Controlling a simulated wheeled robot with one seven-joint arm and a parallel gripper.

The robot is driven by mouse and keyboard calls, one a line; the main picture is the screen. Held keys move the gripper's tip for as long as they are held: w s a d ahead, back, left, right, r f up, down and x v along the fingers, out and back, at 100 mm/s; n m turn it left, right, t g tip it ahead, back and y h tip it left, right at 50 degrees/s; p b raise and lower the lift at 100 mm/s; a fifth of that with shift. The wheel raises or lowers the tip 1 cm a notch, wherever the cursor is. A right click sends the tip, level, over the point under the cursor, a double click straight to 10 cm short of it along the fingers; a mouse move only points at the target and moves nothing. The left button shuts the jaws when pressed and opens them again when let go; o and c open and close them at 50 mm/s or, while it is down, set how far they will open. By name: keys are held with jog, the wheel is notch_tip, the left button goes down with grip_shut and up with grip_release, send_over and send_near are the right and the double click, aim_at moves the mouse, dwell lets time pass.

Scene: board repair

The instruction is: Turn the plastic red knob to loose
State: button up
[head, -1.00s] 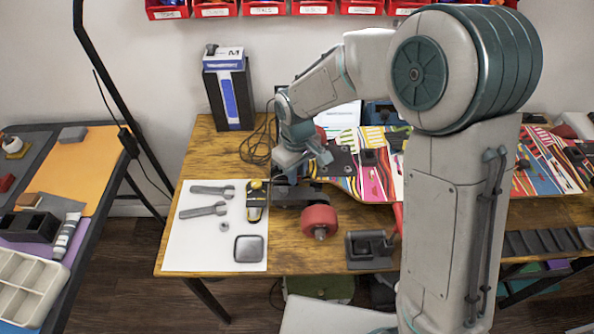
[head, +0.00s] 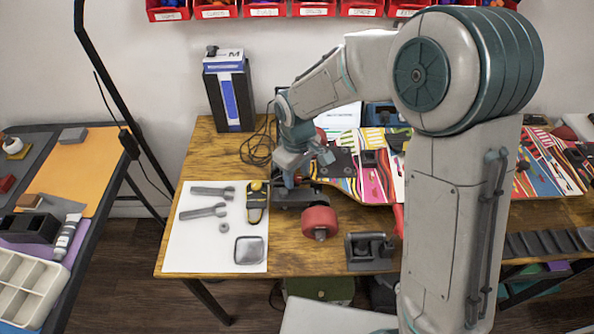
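I cannot make out the red knob for certain. A red part (head: 398,219) shows beside my arm, partly hidden by it. A red wheel (head: 319,222) sits on the dark truck (head: 293,197) at the left end of a colourful skateboard deck (head: 376,172) on the wooden table. My gripper (head: 290,182) points down just above and behind that truck, left of the deck's end. Its fingers are small and partly blended with the dark parts, so their opening and any contact are unclear. My arm hides the middle of the deck.
A white mat (head: 185,245) on the table's left holds wrenches (head: 203,211), a yellow and black tool (head: 256,202) and a small dish (head: 249,250). A black holder (head: 370,251) stands at the front edge. A blue and black box (head: 229,95) stands behind.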

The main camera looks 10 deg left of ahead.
aim_at(300, 178)
notch_tip(300, 178, up, 14)
dwell(0.5)
jog(key=shift+f, duration=0.1)
jog(key=s+d+m+t, duration=0.1)
jog(key=s+d+m, duration=0.5)
jog(key=d, duration=0.7)
jog(key=s+d+m+t, duration=0.1)
jog(key=s+d+m, duration=0.5)
jog(key=d, duration=0.7)
jog(key=shift+s+t, duration=0.4)
jog(key=shift+s, duration=0.7)
